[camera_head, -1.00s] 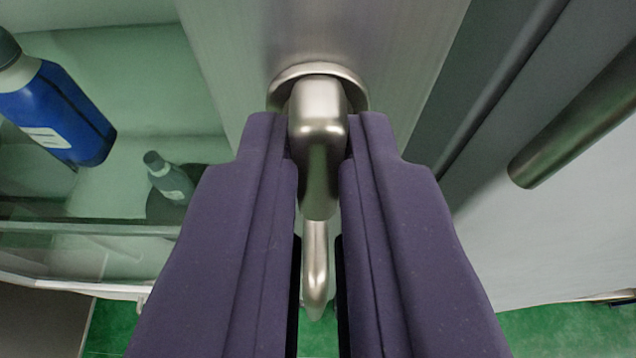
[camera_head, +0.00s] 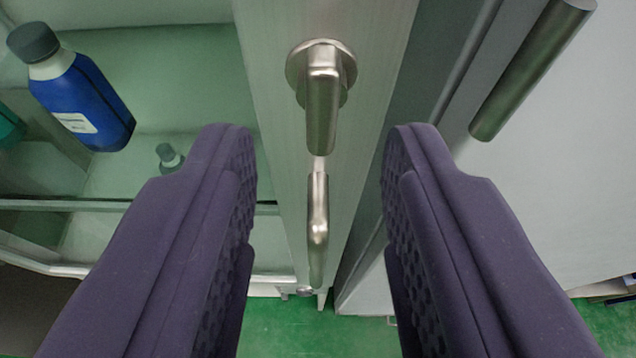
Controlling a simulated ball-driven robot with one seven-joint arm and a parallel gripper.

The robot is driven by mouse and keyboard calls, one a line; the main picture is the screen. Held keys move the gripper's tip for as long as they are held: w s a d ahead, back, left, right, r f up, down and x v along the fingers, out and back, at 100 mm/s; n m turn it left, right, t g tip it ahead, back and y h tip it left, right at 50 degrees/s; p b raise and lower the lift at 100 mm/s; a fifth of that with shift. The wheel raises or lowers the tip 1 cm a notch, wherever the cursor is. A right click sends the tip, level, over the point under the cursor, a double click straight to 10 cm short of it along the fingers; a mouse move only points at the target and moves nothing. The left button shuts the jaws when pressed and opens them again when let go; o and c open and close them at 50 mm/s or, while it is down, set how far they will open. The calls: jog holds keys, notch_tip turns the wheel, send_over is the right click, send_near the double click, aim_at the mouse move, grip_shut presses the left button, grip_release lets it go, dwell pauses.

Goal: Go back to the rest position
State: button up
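My gripper (camera_head: 318,150) is open, its two purple padded fingers spread wide at the left and right of the view. Between and beyond the fingers is a metal door handle (camera_head: 322,100) with a round base, on a narrow brushed-metal door frame (camera_head: 262,50). Neither finger touches a handle, and nothing is held.
Left of the frame, a cabinet interior holds a blue bottle (camera_head: 85,105) and a smaller dark-capped bottle (camera_head: 169,156), partly hidden by the left finger. A dark cylindrical bar handle (camera_head: 530,75) stands out on a pale panel (camera_head: 585,180) at right. The floor (camera_head: 290,330) is green.

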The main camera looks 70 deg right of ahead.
jog(key=v, duration=0.3)
jog(key=shift+s+a+r, duration=0.1)
jog(key=shift+s, duration=0.05)
jog(key=w+a+r+n+t+y+b, duration=0.5)
jog(key=w+a+r+t+y+b, duration=0.4)
jog(key=w+a+b, duration=0.5)
jog(key=s+a+r+n+t+y+b, duration=0.1)
jog(key=s+a+r+n+y+b, duration=0.15)
jog(key=s+a+r+b, duration=0.35)
jog(key=s+a+r+n+y+b, duration=0.2)
jog(key=s+a+r+n+b, duration=0.25)
jog(key=r, duration=0.45)
jog(key=s+a+r+n+b, duration=0.1)
jog(key=s+r, duration=0.3)
jog(key=s, duration=0.5)
jog(key=shift+s+a+r+h+b, duration=0.2)
jog(key=shift+r+h+b, duration=0.2)
jog(key=shift+b, duration=0.4)
